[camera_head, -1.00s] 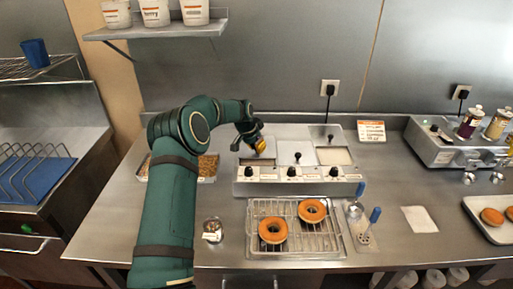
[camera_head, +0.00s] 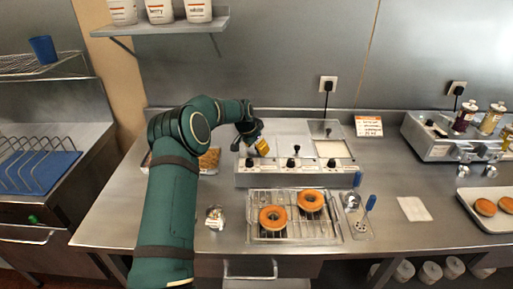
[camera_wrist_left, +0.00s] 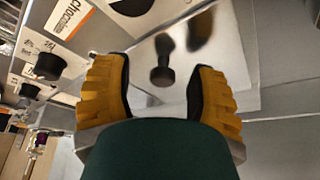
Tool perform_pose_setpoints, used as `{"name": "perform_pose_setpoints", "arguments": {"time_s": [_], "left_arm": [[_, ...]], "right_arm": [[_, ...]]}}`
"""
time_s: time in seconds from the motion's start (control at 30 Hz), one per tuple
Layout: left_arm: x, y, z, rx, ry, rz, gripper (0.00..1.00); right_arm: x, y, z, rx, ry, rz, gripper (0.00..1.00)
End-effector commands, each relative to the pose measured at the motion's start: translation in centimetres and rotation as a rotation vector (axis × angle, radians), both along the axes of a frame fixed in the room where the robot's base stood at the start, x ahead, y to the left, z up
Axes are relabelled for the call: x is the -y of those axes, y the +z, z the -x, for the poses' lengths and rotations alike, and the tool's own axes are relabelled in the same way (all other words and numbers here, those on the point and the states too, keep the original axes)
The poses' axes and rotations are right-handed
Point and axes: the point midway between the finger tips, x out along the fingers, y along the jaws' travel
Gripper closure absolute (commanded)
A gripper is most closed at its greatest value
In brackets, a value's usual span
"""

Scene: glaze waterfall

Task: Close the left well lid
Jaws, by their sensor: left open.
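The glaze unit (camera_head: 292,180) stands on the steel counter, with wells on top and black dials along its front. My left gripper (camera_head: 260,146) is over the unit's left well, which it mostly hides in the head view. In the left wrist view my left gripper (camera_wrist_left: 163,88) is open and empty. A black lid knob (camera_wrist_left: 163,62) stands between its yellow fingers, a little beyond them, on a shiny steel lid (camera_wrist_left: 225,72). I cannot tell how far this lid covers the well. The middle lid (camera_head: 292,143) looks flat. My right gripper is not in view.
The right well (camera_head: 330,149) shows a pale surface, with a knob behind it. A wire rack (camera_head: 292,228) with two donuts stands in front of the unit. A small jar (camera_head: 214,217) is to its left. A sign (camera_head: 369,126) stands behind right.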

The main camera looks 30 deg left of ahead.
Motion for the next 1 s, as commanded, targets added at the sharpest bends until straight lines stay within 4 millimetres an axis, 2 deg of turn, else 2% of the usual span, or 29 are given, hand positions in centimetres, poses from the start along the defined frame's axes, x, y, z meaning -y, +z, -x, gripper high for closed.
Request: {"name": "perform_pose_setpoints", "arguments": {"time_s": [0.17, 0.6, 0.8, 1.0], "left_arm": [[-0.2, 1.6, 0.5, 0.003, 0.001, -0.001, 0.43], [-0.9, 9.2, 3.6, 0.000, 0.000, 0.000, 0.43], [-1.1, 10.7, 4.3, -0.002, 0.000, 0.000, 0.43], [-1.1, 10.9, 4.4, -0.003, -0.001, 0.001, 0.43]], "right_arm": [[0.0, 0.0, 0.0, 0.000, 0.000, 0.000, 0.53], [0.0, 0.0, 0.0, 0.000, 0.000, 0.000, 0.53], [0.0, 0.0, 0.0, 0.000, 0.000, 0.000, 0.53], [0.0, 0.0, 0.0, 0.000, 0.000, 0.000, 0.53]]}}
